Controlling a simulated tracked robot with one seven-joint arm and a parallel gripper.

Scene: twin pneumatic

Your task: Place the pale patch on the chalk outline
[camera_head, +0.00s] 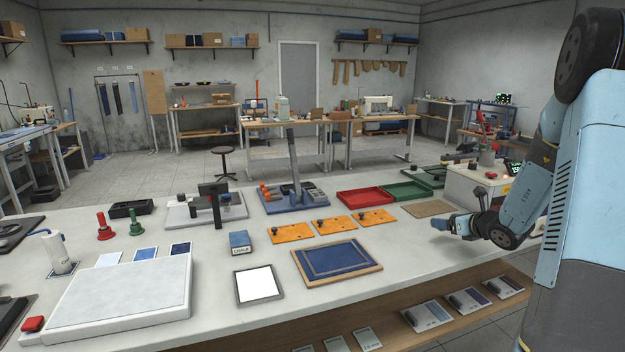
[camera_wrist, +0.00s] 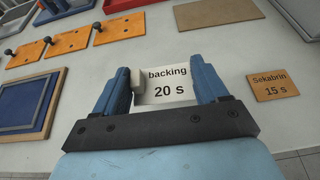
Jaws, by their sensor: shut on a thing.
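The chalk outline (camera_head: 340,257) is a thin pale line on a dark blue cloth in a wooden-framed board; the cloth (camera_wrist: 30,103) also shows at the left in the wrist view. My gripper (camera_head: 438,224) is at the right side of the bench, well right of the board. In the wrist view its blue fingers (camera_wrist: 163,88) are on both sides of a white piece (camera_wrist: 168,97) marked "backing 20 s". Its underside is hidden. A pale swatch card (camera_head: 109,259) lies at the left; I cannot tell which thing is the pale patch.
Orange plates with black knobs (camera_head: 290,232) lie behind the board. A white-faced tablet (camera_head: 257,284) and a blue chalk box (camera_head: 240,242) stand left of it. Red (camera_head: 364,195) and green (camera_head: 408,190) trays are behind. A tan "Sekabrin 15 s" plate (camera_wrist: 274,87) lies right of my gripper.

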